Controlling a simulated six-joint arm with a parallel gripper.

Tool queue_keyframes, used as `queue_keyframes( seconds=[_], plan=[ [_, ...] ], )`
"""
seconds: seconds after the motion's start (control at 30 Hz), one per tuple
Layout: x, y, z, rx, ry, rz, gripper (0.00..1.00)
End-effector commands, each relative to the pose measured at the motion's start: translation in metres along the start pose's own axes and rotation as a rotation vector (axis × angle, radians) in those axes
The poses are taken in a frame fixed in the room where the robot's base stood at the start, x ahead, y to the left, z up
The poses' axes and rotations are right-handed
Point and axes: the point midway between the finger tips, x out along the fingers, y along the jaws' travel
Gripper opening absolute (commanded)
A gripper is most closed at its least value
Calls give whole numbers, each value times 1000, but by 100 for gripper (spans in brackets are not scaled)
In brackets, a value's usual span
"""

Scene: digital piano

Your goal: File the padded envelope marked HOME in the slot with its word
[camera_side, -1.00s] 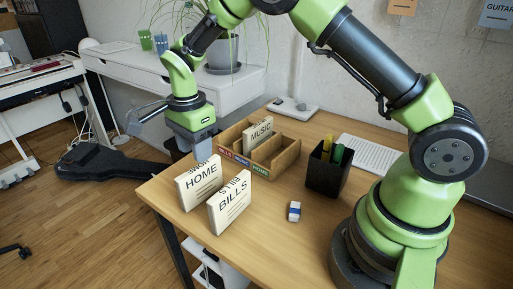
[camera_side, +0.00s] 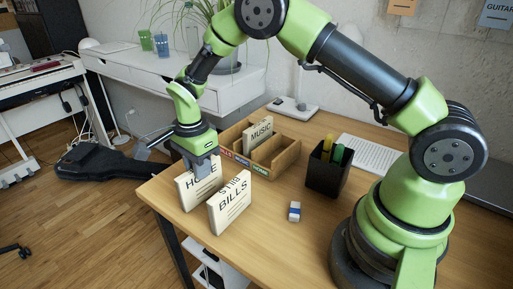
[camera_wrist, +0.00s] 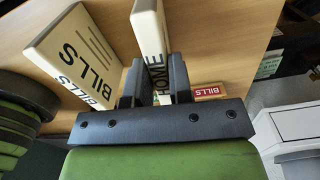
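The cream padded envelope marked HOME (camera_side: 186,191) stands upright near the table's left edge. In the wrist view its HOME face (camera_wrist: 154,35) runs down between my fingers. My gripper (camera_side: 203,168) is lowered over its top, one finger on each side; whether the fingers press on it is unclear in the wrist view (camera_wrist: 157,88). The wooden sorter (camera_side: 287,158) behind has several slots with coloured labels on its front. Its green HOME label (camera_side: 261,171) is at the right end. An envelope marked MUSIC (camera_side: 261,130) stands in the sorter.
An envelope marked BILLS (camera_side: 230,206) stands close to the right of HOME. A black pen cup (camera_side: 327,176) is right of the sorter. A blue and white eraser (camera_side: 294,211) lies in front. The table's left edge is near the HOME envelope.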

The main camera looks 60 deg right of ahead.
Motion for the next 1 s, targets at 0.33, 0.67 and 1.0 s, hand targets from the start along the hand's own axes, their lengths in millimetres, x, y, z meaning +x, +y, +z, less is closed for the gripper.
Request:
queue_keyframes(
  seconds=[0.33, 0.67, 1.0],
  plan=[
    [-11, -1, 0, 1, -1, -3, 0],
    [-54, -1, 0, 0, -1, -4, 0],
    [-96, -1, 0, 0, -1, -4, 0]
  ],
)
